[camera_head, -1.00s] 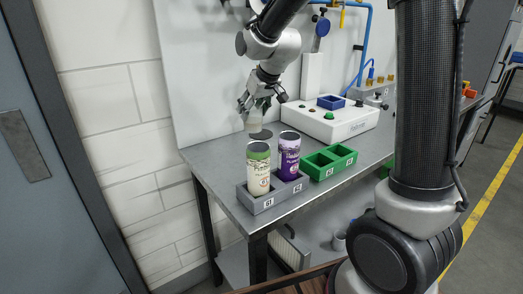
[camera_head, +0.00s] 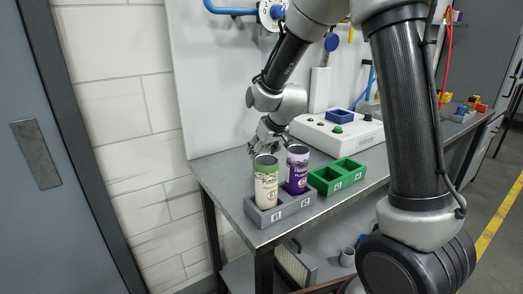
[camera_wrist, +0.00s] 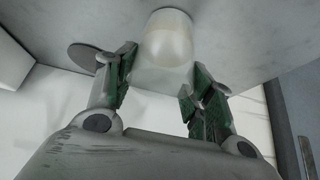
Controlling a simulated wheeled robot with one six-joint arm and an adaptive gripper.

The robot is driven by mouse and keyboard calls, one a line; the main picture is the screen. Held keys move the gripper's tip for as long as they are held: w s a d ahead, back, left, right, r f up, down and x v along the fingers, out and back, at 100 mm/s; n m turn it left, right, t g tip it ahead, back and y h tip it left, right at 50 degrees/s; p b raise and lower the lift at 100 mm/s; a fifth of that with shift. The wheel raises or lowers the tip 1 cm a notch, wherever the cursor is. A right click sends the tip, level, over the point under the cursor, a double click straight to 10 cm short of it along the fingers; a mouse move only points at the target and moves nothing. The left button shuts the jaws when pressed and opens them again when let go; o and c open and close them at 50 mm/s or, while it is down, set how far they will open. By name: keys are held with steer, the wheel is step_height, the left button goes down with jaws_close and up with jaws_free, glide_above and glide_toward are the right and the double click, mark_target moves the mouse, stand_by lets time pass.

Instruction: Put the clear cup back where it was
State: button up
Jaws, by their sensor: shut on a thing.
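The clear cup (camera_wrist: 167,45), with pale contents, is between the two green-padded fingers of my gripper (camera_wrist: 163,82) in the wrist view. My gripper is shut on it. The cup's far end is close to the grey tabletop (camera_wrist: 255,35); I cannot tell whether it touches. A dark round disc (camera_wrist: 85,57) lies on the tabletop beside the cup. In the head view my gripper (camera_head: 264,143) is low over the back left of the table (camera_head: 231,179), behind the two cans. The cup is hidden there.
A cream can with green top (camera_head: 266,183) and a purple can (camera_head: 297,168) stand in a grey holder (camera_head: 283,211) at the front edge. A green two-compartment holder (camera_head: 338,177) is to the right. A white control box (camera_head: 340,133) stands behind.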

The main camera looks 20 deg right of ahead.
steer(key=o, duration=1.1)
steer(key=shift+f, duration=0.15)
steer(key=shift+r, duration=0.25)
steer(key=v, duration=1.2)
steer(key=s+d+r+m, duration=0.1)
steer(key=s+d, duration=0.3)
steer(key=s, duration=0.5)
steer(key=s+d+r+m+g+h, duration=0.1)
steer(key=s+d, duration=0.3)
steer(key=s, duration=0.5)
steer(key=s+d+r+m+g+h, duration=0.1)
steer(key=s+d, duration=0.4)
steer(key=s, duration=0.5)
steer(key=shift+r+m, duration=0.3)
steer(key=shift+r, duration=0.25)
